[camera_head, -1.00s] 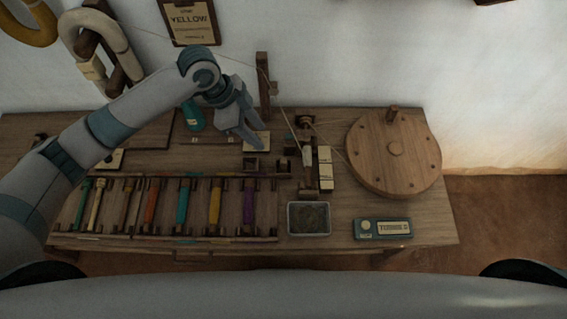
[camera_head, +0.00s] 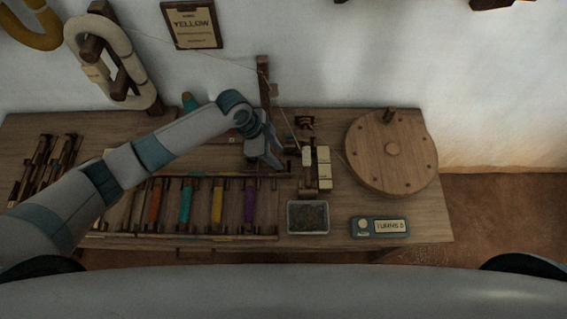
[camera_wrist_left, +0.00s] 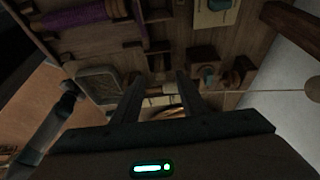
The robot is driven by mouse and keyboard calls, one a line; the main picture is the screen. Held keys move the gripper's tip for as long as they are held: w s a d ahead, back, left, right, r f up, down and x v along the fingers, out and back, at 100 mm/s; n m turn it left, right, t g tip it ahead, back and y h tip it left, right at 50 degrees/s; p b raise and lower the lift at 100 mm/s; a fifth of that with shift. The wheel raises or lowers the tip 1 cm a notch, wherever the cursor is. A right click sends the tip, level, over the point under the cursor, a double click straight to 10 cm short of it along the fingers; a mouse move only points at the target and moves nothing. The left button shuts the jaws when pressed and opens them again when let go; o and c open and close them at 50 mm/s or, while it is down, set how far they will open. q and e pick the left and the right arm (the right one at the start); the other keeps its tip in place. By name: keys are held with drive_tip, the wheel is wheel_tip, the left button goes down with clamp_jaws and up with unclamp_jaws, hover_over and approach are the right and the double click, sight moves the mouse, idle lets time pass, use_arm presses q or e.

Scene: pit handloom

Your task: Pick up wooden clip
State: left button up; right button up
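My left gripper (camera_head: 266,163) reaches over the middle of the bench, just behind the right end of the bobbin rack. In the left wrist view its two fingers (camera_wrist_left: 157,88) are apart, with nothing held between them. I cannot single out the wooden clip for certain. Small dark wooden pieces (camera_wrist_left: 159,58) lie on the bench beyond the fingertips in that view. The gripper hides part of this area in the head view. My right gripper is not in view.
The bobbin rack (camera_head: 184,236) with coloured bobbins is at the front left. A grey tray (camera_head: 308,230), a labelled device (camera_head: 380,226) and a round wooden wheel (camera_head: 391,150) stand to the right. A wooden post (camera_head: 264,78) with a thread rises behind the gripper.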

sight(283, 161)
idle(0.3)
use_arm(q)
drive_tip(key=shift+d+f+p, duration=0.4)
drive_tip(key=shift+f+p, duration=0.15)
drive_tip(key=p+x, duration=0.1)
drive_tip(key=x, duration=0.2)
drive_tip(key=shift+r, duration=0.1)
drive_tip(key=shift+d+f, duration=0.2)
drive_tip(key=shift+f, duration=0.25)
clamp_jaws()
